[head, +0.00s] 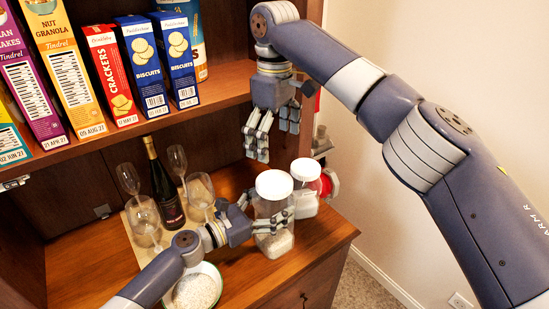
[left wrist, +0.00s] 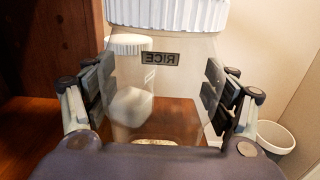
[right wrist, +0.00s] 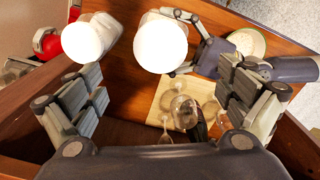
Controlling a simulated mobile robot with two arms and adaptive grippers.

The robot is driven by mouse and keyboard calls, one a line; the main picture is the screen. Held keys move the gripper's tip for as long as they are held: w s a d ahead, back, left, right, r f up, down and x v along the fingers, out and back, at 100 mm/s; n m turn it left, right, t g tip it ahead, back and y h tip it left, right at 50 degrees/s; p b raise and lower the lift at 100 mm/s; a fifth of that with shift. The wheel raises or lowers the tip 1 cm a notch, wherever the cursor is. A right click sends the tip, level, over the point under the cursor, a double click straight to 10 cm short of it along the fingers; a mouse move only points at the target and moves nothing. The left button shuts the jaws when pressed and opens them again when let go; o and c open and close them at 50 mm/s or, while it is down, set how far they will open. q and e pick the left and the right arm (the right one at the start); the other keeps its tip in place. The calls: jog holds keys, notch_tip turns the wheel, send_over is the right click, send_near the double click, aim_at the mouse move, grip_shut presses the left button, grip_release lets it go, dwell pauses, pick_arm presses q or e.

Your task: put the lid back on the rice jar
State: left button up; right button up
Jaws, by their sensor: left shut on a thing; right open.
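The rice jar (head: 272,243) is clear, with pale rice low inside, and stands upright on the wooden counter. Its white ribbed lid (head: 274,184) sits on its mouth; I cannot tell how tight it is. The lid also shows in the left wrist view (left wrist: 168,12), above the RICE label (left wrist: 161,58), and from above in the right wrist view (right wrist: 160,45). My left gripper (head: 271,221) is shut around the jar's body, a finger on each side. My right gripper (head: 274,135) is open and empty, above and behind the jar, fingers pointing down.
A second white-lidded jar (head: 305,170) stands close behind to the right, by a red object (head: 329,184). A rice bowl (head: 194,287) stands at the front left. Several wine glasses (head: 144,220) and a dark bottle (head: 164,188) are at the left. A shelf of boxes (head: 110,75) overhangs the back.

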dwell(0.3)
pick_arm(q)
jog(key=o, duration=2.1)
jog(key=shift+o, duration=0.2)
jog(key=v, duration=1.2)
